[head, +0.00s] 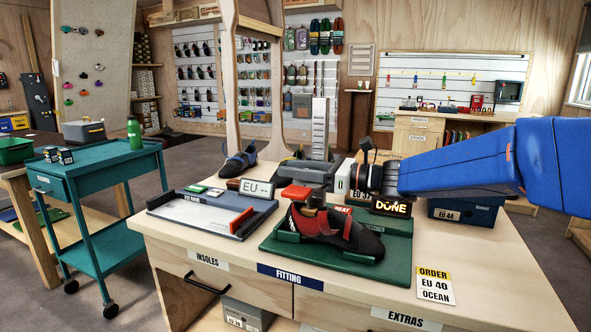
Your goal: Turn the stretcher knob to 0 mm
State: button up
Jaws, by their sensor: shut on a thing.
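The shoe stretcher (267,245) is a green base on the bench, with a black-and-red climbing shoe (348,236) on it. A brown block (315,217) and a red-orange piece (296,192) stand at the shoe's opening. Behind the shoe are a lit red "HEAT" sign and a display (391,208) reading "DONE". My gripper (359,179) reaches in from the right, just behind and above the stretcher. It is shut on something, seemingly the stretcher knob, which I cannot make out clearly. A white piece (342,179) shows at its tip. The knob's scale is not readable.
A grey size gauge (190,215) with an "EU --" display (257,188) lies left of the stretcher. A blue "EU 44" box (466,212) stands behind right. An order card (435,285) reads EU 40 Ocean. A teal cart (100,164) stands at left.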

jog(key=shift+s+n+g, duration=0.15)
jog(key=shift+n+g, duration=0.25)
jog(key=shift+g, duration=0.2)
jog(key=o, duration=0.8)
jog(key=v, duration=1.7)
jog(key=shift+d+f, duration=0.2)
jog(key=shift+f, duration=0.05)
